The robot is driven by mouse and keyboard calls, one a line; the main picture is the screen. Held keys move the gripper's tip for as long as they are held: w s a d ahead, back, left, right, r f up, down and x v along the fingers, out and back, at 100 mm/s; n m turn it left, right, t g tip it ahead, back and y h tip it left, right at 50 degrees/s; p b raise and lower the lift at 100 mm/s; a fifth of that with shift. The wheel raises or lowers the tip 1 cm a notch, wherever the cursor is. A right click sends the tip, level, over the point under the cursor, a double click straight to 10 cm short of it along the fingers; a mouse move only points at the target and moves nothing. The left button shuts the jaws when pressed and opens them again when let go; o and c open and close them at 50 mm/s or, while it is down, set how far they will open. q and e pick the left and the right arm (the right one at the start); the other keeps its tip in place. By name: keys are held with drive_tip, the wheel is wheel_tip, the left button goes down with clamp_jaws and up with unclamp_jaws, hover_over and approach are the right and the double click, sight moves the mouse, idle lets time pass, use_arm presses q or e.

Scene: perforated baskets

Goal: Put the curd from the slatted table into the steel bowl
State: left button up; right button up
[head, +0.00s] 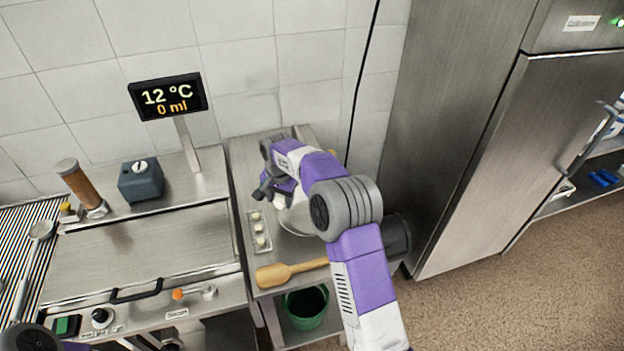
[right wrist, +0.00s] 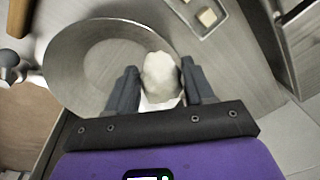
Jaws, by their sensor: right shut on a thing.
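The curd is a lumpy white piece (right wrist: 160,78) between the fingers of my right gripper (right wrist: 158,85) in the right wrist view. The gripper is shut on it. The steel bowl (right wrist: 85,65) lies beneath, and the curd overlaps its side near the rim; its height above the bowl is hard to tell. In the head view the bowl (head: 297,222) is partly hidden by my right arm, with the right gripper (head: 264,190) at its upper left. The slatted table (head: 20,228) is at the far left. My left gripper is not in view.
A small tray of pale cubes (head: 259,240) stands left of the bowl on the steel side table. A wooden paddle (head: 285,273) lies in front and a green bucket (head: 306,308) sits below. A ladle (head: 38,235) is at the far left. A steel cabinet (head: 465,150) stands right.

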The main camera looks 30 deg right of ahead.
drive_tip(key=s+d+r+n+t, duration=0.3)
drive_tip(key=d+r+n, duration=0.25)
drive_tip(key=d, duration=0.35)
drive_tip(key=shift+m, duration=0.35)
wheel_tip(320, 180, down, 11)
drive_tip(key=b, duration=0.9)
drive_tip(key=shift+d+r, duration=0.1)
drive_tip(key=shift+r, duration=0.1)
drive_tip(key=o, duration=1.1)
